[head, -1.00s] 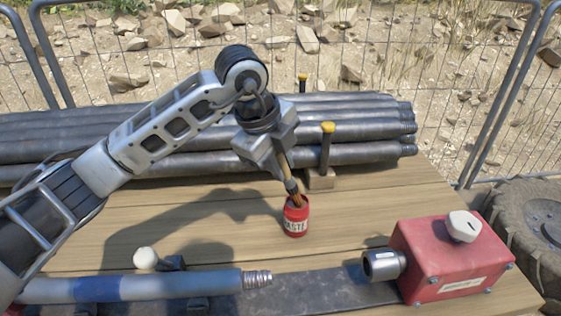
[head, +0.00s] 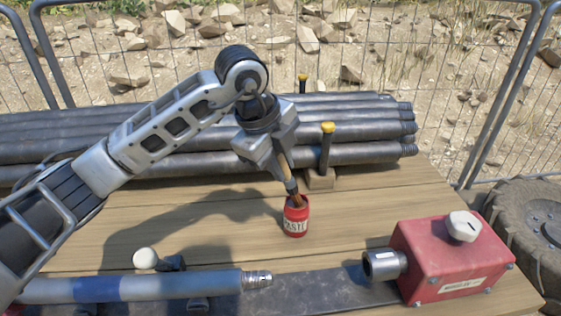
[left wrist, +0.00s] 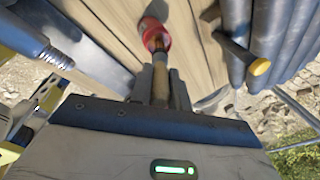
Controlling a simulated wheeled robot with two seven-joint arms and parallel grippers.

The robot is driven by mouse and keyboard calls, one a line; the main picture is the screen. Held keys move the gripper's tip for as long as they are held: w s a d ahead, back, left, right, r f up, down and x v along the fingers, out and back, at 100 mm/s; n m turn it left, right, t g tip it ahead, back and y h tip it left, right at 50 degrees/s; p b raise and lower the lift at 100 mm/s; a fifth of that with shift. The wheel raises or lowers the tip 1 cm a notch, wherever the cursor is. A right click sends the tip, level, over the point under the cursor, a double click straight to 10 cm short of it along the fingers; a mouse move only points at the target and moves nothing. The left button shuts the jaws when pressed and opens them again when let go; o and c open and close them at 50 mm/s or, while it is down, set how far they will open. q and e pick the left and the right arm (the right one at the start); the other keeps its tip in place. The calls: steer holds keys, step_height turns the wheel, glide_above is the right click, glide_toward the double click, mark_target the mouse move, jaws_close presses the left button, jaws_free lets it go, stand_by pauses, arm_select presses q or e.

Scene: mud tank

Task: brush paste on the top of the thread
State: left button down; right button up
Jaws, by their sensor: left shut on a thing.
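My left gripper (head: 281,170) is shut on a brush (head: 287,174) with a wooden handle. The brush points down, and its bristle end is at the mouth of a red can (head: 295,222) labelled as paste, standing on the wooden table. The left wrist view also shows the brush (left wrist: 177,88) running from the fingers to the can (left wrist: 152,36). The bare thread (head: 257,279) is on the right end of a grey pipe (head: 170,286) with a blue band, lying at the front left. It also shows in the left wrist view (left wrist: 55,60). My right gripper is not in view.
A red box (head: 447,258) with a metal socket (head: 384,265) facing the thread stands at the front right. Stacked pipes (head: 350,155) with yellow-topped posts (head: 327,145) lie behind the can. A wire fence stands beyond. The wood right of the can is clear.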

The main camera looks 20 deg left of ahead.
arm_select(q)
steer(key=shift+r+p, duration=2.3)
steer(key=shift+r, duration=1.15)
